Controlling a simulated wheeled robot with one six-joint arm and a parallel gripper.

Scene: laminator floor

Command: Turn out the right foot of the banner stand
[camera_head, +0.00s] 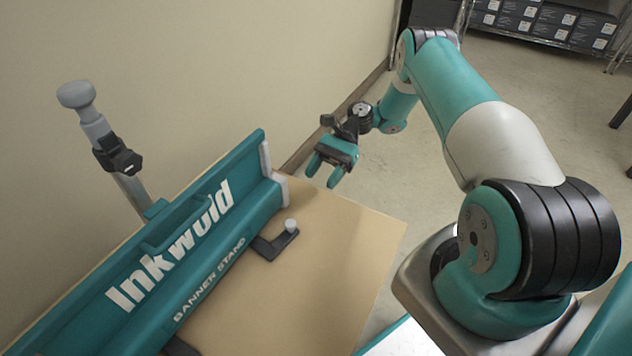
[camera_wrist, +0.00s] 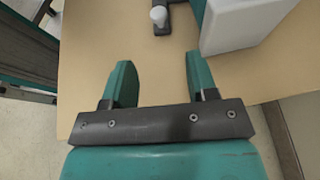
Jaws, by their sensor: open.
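The teal banner stand (camera_head: 190,245) lies along the wall on a tan board, lettered "Inkwuld BANNER STAND", with a pale end cap (camera_head: 279,183) at its right end. Its right foot (camera_head: 266,249) is a dark L-shaped bar at the front edge, its longer part roughly along the stand. A pale knob (camera_head: 291,226) stands upright on its end. In the wrist view the knob (camera_wrist: 158,16), part of the foot (camera_wrist: 163,30) and the end cap (camera_wrist: 240,25) show at the top, beyond the fingertips. My gripper (camera_head: 323,173) is open and empty, past the stand's right end, apart from the foot.
The tan board (camera_head: 330,260) is clear right of the foot. A grey post (camera_head: 128,185) with a clamp rises behind the stand. The wall (camera_head: 230,70) is close behind. A rack with boxes (camera_head: 550,25) stands far back; floor (camera_head: 440,120) is open before it.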

